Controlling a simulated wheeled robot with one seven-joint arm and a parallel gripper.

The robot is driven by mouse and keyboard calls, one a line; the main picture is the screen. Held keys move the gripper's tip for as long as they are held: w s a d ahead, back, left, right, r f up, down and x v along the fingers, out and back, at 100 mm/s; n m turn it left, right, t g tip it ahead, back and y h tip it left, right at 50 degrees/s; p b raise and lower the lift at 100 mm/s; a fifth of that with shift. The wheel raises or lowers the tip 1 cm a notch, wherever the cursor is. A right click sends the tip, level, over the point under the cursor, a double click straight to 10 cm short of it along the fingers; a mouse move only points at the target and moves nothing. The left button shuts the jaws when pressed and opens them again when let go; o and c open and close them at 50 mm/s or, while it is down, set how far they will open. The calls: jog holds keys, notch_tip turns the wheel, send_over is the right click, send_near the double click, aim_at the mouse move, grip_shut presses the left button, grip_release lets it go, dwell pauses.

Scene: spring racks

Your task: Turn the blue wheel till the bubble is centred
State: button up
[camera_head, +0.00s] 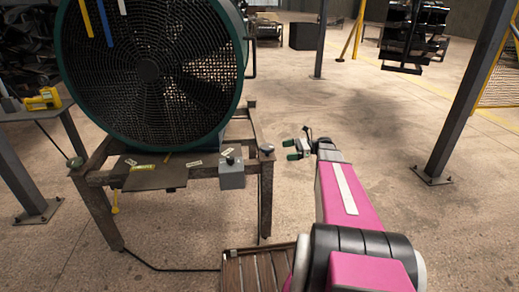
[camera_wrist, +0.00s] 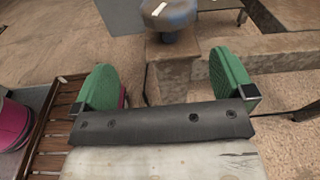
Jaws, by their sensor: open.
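My gripper (camera_head: 291,149) is open and empty, its two green fingers pointing left, just right of the fan stand's near right corner. A dark grey-blue knob with a pale mark (camera_head: 267,149) sits on that corner; it also shows at the top of the wrist view (camera_wrist: 168,14), ahead of the fingers and apart from them. A teal knob (camera_head: 76,162) sits on the stand's left corner. I cannot tell for sure which is the blue wheel. A small yellow-green strip (camera_head: 143,168) on the stand's front may be the level; its bubble is too small to see.
A large green-rimmed fan (camera_head: 150,70) stands on the rusty frame (camera_head: 266,195). A grey switch box (camera_head: 231,174) hangs on its front. A slatted wooden platform (camera_head: 258,270) lies below my arm. A grey post (camera_head: 465,95) stands right. Floor between is clear.

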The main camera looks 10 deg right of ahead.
aim_at(269, 146)
jog(key=shift+m+y, duration=0.4)
jog(key=shift+y, duration=0.2)
jog(key=a, duration=0.3)
jog(key=w+a+r, duration=0.1)
jog(key=a, duration=0.5)
jog(key=shift+w+a+r, duration=0.15)
jog(key=shift+w+a, duration=0.15)
jog(key=c, duration=0.9)
